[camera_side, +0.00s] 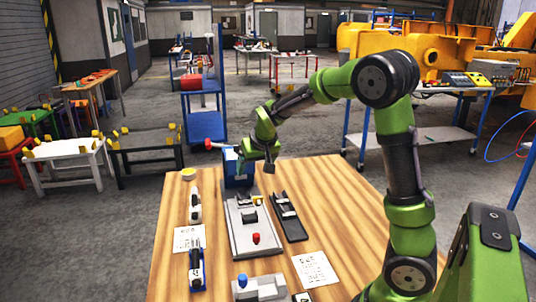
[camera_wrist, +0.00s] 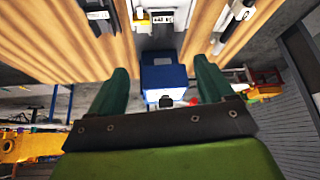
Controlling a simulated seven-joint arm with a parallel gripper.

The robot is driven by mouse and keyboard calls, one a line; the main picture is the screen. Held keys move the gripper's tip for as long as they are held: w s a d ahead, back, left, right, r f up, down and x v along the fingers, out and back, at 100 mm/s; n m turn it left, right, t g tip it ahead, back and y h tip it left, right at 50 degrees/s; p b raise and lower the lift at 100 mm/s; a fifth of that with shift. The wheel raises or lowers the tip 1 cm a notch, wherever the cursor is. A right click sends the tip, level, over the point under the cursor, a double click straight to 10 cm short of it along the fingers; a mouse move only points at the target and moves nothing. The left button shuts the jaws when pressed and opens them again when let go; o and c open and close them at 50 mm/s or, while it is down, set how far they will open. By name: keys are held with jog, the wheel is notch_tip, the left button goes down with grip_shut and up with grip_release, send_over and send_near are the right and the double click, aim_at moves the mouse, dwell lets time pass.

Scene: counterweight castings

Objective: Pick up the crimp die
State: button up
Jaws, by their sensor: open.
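I cannot tell for sure which thing is the crimp die. A small dark block (camera_wrist: 166,101) shows in the wrist view at the near edge of a blue box (camera_wrist: 165,78). Another dark block (camera_side: 249,215) lies on a grey metal plate (camera_side: 242,238) on the table in the side view. My gripper (camera_side: 256,168) is at the table's far edge, beside and partly in front of the blue box (camera_side: 236,180). In the wrist view my gripper (camera_wrist: 163,78) has its green fingers wide apart, with the blue box seen between them and nothing held.
The wooden table (camera_side: 340,210) also holds a black tray (camera_side: 288,217), a white tool (camera_side: 195,206), a blue-and-white device (camera_side: 196,266), a grey device with a blue knob (camera_side: 262,287) and paper sheets (camera_side: 314,270). A blue cart (camera_side: 205,110) stands behind. The table's right side looks clear.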

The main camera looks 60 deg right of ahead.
send_near(243, 197)
jog(key=shift+s+d+f, duration=0.1)
jog(key=shift+d+f, duration=0.3)
jog(key=shift+f, duration=0.05)
jog(key=shift+w+x, duration=0.15)
jog(key=shift+x, duration=1.4)
jog(key=shift+w+x, duration=0.15)
jog(key=shift+x, duration=1.4)
jog(key=shift+a+r, duration=0.1)
jog(key=shift+a, duration=0.05)
jog(key=shift+r, duration=0.1)
jog(key=c, duration=1.2)
jog(key=shift+r, duration=0.55)
jog(key=v, duration=0.3)
jog(key=shift+w, duration=0.1)
jog(key=shift+c, duration=1.1)
jog(key=s+a+r, duration=0.1)
jog(key=s+a, duration=0.4)
jog(key=s, duration=0.8)
jog(key=s+d+m, duration=0.2)
jog(key=s+d, duration=0.1)
jog(key=s, duration=0.3)
jog(key=shift+d+r+g+h, duration=0.3)
jog(key=shift+d+r+h, duration=0.05)
jog(key=shift+r+h, duration=0.1)
